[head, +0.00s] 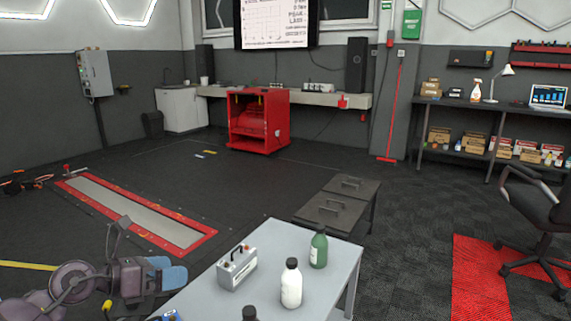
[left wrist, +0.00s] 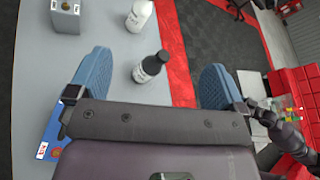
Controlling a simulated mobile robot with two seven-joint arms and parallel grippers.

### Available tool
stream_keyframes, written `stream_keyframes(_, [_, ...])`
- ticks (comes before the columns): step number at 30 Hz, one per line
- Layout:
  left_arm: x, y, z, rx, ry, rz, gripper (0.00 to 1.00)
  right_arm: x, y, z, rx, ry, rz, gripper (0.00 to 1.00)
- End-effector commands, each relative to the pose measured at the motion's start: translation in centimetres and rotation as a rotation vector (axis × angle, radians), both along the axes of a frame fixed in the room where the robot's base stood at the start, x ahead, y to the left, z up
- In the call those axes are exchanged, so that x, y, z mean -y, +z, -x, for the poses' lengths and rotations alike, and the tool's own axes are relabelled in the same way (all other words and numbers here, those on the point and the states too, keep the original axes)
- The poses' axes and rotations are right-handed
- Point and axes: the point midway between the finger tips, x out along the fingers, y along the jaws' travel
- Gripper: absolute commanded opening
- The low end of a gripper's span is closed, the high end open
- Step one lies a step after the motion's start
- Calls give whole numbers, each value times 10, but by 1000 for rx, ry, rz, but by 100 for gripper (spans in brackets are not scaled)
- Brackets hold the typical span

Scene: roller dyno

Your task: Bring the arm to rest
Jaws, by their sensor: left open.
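My left gripper (head: 166,274) is at the lower left in the head view, beside the left edge of the grey table (head: 206,289). Its two blue fingers are spread wide in the left wrist view (left wrist: 156,70), with nothing held between them. A black bottle with a white label (left wrist: 150,67) appears in the gap between the fingers there, apart from both. Only its dark cap (head: 249,313) shows at the bottom of the head view. My right gripper is in neither view.
The table holds a grey box with a handle (head: 237,268), a white bottle (head: 291,285), a green bottle (head: 318,249) and a blue item (head: 172,316). The red-framed floor roller (head: 140,212) lies beyond my left arm. A dark drawer unit (head: 335,207) stands behind the table.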

Motion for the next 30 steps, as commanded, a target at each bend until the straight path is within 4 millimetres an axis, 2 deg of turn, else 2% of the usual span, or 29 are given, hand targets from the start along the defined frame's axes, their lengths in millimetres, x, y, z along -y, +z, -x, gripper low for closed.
stream_keyframes(3, [14,23,9,-53,56,317,97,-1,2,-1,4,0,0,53])
stream_keyframes(7, [14,37,18,-152,147,655,97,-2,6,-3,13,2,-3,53])
stream_keyframes(10, [6,39,26,-253,236,910,97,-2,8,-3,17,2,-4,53])
stream_keyframes(14, [-10,25,39,-413,382,1225,97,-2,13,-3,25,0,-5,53])
stream_keyframes(17, [-24,3,54,-554,518,1454,97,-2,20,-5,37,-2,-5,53])
stream_keyframes(20, [-36,-28,76,-710,673,1672,97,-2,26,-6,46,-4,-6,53])
stream_keyframes(24, [-44,-82,122,-940,914,1939,97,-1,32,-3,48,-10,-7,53])
stream_keyframes(30, [-36,-141,202,-1199,1193,2195,97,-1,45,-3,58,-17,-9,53])
